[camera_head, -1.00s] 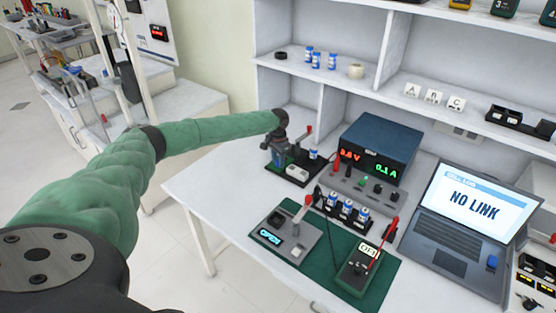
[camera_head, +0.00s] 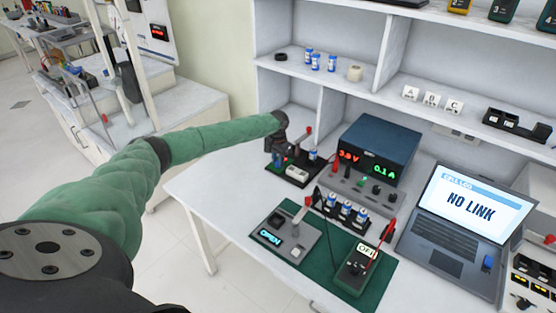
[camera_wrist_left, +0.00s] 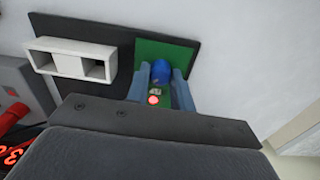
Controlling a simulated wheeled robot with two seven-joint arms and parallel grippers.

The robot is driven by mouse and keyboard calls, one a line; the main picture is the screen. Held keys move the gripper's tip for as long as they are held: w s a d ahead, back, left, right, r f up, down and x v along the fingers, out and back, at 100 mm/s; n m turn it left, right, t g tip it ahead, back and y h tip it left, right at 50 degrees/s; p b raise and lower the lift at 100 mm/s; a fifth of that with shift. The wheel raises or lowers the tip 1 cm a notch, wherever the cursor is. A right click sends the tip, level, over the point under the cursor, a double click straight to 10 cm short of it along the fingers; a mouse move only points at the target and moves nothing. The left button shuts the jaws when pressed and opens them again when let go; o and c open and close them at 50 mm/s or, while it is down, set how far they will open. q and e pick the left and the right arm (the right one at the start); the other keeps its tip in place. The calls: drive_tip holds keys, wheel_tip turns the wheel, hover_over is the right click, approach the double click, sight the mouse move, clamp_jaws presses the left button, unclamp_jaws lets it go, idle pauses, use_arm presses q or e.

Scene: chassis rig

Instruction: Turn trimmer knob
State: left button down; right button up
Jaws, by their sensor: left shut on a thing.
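My left gripper (camera_head: 281,154) reaches down over a small black rig (camera_head: 299,179) at the back left of the bench. In the left wrist view, a blue round trimmer knob (camera_wrist_left: 161,68) sits on a green board (camera_wrist_left: 188,54) on the rig's black base. The two fingers of my left gripper (camera_wrist_left: 161,73) stand on either side of the knob and are shut on it. A small red-lit dot (camera_wrist_left: 153,100) shows just below the knob in that view. My right gripper is in neither view.
A white two-window block (camera_wrist_left: 71,60) sits beside the board on the rig. A red lever (camera_head: 308,131) stands close behind the gripper. The power supply (camera_head: 379,146), with red and green digits, is to the right. A laptop (camera_head: 463,215) reads "NO LINK".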

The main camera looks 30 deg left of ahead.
use_arm(q)
drive_tip(key=c, duration=1.2)
unclamp_jaws()
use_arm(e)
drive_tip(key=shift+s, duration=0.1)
use_arm(q)
drive_tip(key=shift+r, duration=0.25)
wheel_tip(320, 180, up, 7)
drive_tip(key=shift+a+r+b, duration=0.1)
drive_tip(key=shift+r+b, duration=0.1)
drive_tip(key=shift+b, duration=1)
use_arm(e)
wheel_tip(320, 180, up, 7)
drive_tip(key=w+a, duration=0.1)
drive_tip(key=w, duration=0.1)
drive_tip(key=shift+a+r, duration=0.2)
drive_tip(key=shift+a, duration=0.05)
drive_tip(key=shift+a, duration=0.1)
